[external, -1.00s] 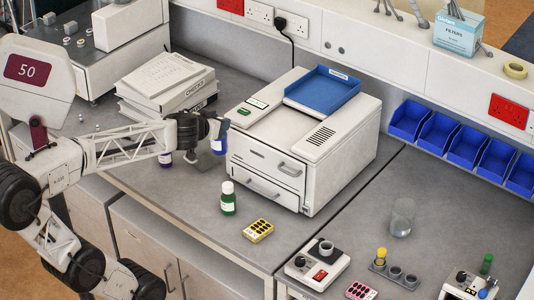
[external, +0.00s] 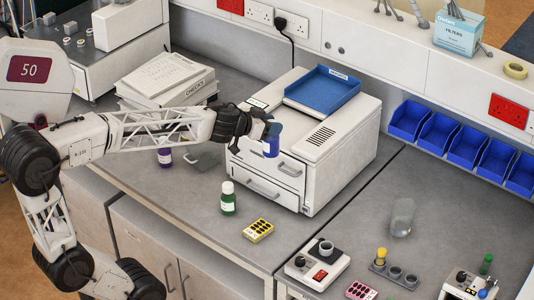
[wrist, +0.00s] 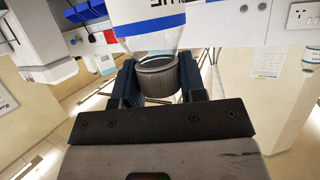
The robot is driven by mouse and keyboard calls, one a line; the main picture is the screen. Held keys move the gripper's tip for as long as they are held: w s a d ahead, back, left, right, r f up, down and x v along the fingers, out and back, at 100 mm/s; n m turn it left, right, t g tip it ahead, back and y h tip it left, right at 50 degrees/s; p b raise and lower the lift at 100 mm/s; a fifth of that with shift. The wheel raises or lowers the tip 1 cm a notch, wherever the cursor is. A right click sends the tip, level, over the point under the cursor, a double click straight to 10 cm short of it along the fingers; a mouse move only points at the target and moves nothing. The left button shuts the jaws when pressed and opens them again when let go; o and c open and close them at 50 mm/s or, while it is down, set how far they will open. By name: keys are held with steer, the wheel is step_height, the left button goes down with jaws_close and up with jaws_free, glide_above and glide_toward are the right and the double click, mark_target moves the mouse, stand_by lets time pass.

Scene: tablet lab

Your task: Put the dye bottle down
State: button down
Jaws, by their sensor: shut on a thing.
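The bottle appears upright and raised clear of the bench. In the wrist view, the bottle's grey ribbed cap (wrist: 157,77) is between the two dark fingers. A green bottle (external: 228,198) with a white cap stands on the bench below and left of my gripper. A purple bottle (external: 164,158) stands farther left, partly under my forearm. Whether the task means the held bottle cannot be confirmed from a label.
A small grey plate (external: 203,162) lies near the purple bottle. A yellow block with dark spots (external: 258,230) sits right of the green bottle. Stacked binders (external: 165,85) stand behind my arm. A blue tray (external: 322,90) tops the drawer unit.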

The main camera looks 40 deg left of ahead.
steer(key=w+d+f+m+g+h, duration=0.1)
steer(key=d+f+m+g+h, duration=0.3)
steer(key=d, duration=1)
steer(key=w+d+f+m+g+h, duration=0.15)
steer(key=d+m+g+h, duration=0.3)
steer(key=d, duration=0.95)
step_height(320, 180, down, 10)
steer(key=shift+f+m+t+y, duration=0.2)
steer(key=shift+m+t+y, duration=0.15)
steer(key=shift+m+t, duration=0.1)
steer(key=shift+w+a+f, duration=0.1)
steer(key=shift+f, duration=3)
steer(key=shift+f, duration=1.9)
steer(key=shift+f, duration=0.15)
